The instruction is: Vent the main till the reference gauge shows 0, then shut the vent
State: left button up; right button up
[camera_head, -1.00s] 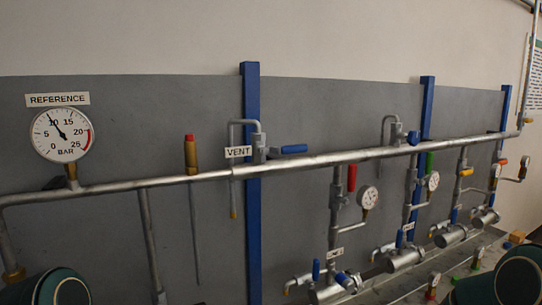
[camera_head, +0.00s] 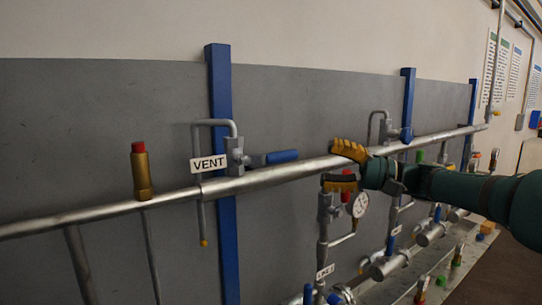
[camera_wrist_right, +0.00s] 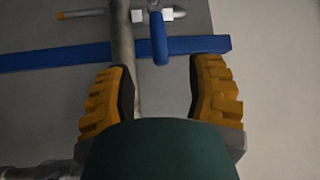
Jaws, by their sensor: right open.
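The vent valve (camera_head: 236,157) sits on top of the main pipe (camera_head: 110,208), beside the VENT label (camera_head: 209,164). Its blue lever (camera_head: 281,157) points right, roughly along the main and across the upright valve body. My right gripper (camera_head: 343,166) is open and empty, to the right of the lever tip and apart from it. In the right wrist view the blue lever (camera_wrist_right: 159,38) lies ahead of the gap between the open fingers (camera_wrist_right: 162,92). The reference gauge is outside both current views. My left gripper is not in view.
A red-topped brass fitting (camera_head: 141,170) stands on the main left of the vent. A blue post (camera_head: 221,110) rises behind the valve. Below my right gripper are a branch valve with a red handle and a small gauge (camera_head: 358,204). The wall above is clear.

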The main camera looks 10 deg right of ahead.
aim_at(274, 155)
jog(key=x, duration=1.1)
jog(key=shift+w+a+f+p, duration=0.1)
jog(key=shift+w+a+p, duration=0.15)
jog(key=shift+a+p, duration=0.1)
grip_shut()
